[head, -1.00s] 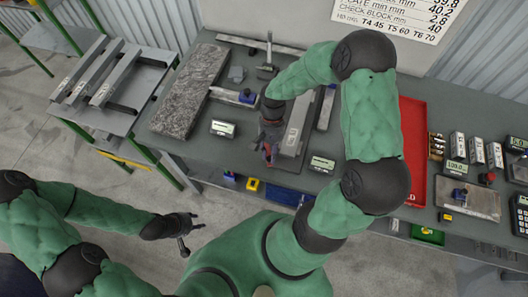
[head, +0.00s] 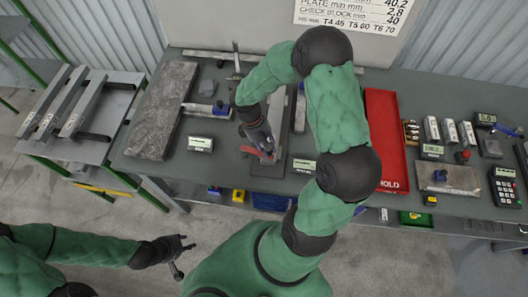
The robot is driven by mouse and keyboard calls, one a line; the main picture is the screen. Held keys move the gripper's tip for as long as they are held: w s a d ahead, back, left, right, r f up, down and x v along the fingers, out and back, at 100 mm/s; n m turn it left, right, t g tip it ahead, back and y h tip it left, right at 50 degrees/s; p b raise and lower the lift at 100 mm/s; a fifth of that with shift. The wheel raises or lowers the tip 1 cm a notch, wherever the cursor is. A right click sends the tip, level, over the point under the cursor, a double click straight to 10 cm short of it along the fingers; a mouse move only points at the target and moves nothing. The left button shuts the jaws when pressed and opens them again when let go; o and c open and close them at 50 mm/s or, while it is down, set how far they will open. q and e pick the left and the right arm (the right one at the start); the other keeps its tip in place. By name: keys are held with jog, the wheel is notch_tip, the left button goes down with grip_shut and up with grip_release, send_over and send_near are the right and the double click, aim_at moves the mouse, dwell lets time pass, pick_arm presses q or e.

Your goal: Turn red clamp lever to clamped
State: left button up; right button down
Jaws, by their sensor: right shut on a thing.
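The red clamp lever (head: 248,150) is at the front part of a narrow grey fixture plate (head: 267,170) near the front middle of the table. My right gripper (head: 263,150) reaches down over it from behind and is shut on the lever. The dark fingers hide part of the lever and its pivot. The visible red part points to the left. My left gripper (head: 183,257) hangs in front of the table, above the floor, open and empty.
A grey stone slab (head: 162,110) lies at the left of the table (head: 222,168). Small displays (head: 200,144) (head: 304,166) stand on both sides of the fixture. A red tray (head: 386,150) lies to the right. A side rack (head: 95,150) with metal bars stands at left.

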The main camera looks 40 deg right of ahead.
jog(key=shift+w+d+n+h, duration=0.4)
jog(key=shift+d+n, duration=0.3)
jog(key=shift+n, duration=0.4)
jog(key=c, duration=1.1)
grip_release()
jog(key=shift+d, duration=0.1)
jog(key=shift+o, duration=0.2)
jog(key=shift+w+r, duration=0.3)
jog(key=shift+r, duration=0.15)
jog(key=v, duration=1.1)
jog(key=shift+s, duration=0.15)
